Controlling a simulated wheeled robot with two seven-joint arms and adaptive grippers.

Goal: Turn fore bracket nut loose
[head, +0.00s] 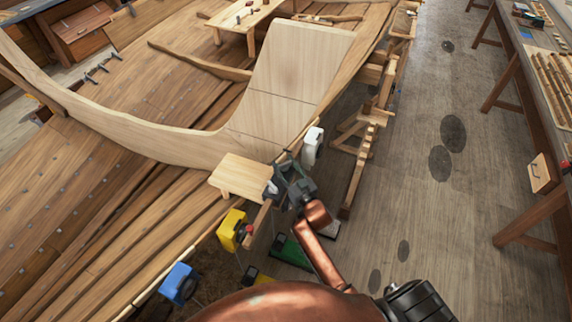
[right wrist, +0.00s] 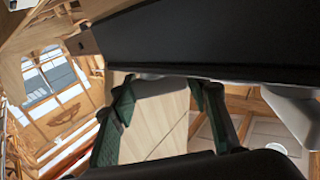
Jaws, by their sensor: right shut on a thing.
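My right gripper (head: 284,182) is at the hull's edge, beside the pale wooden board (head: 238,174). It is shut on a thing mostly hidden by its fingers. In the right wrist view its green-sided fingers (right wrist: 168,88) reach up to a dark bar (right wrist: 215,45) that fills the top. I cannot make out the fore bracket nut clearly in either view. My left gripper is not in view.
The planked hull (head: 110,205) fills the left. A wooden trestle (head: 362,150) stands right of it. Open floor (head: 430,190) separates this from a long bench (head: 535,85).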

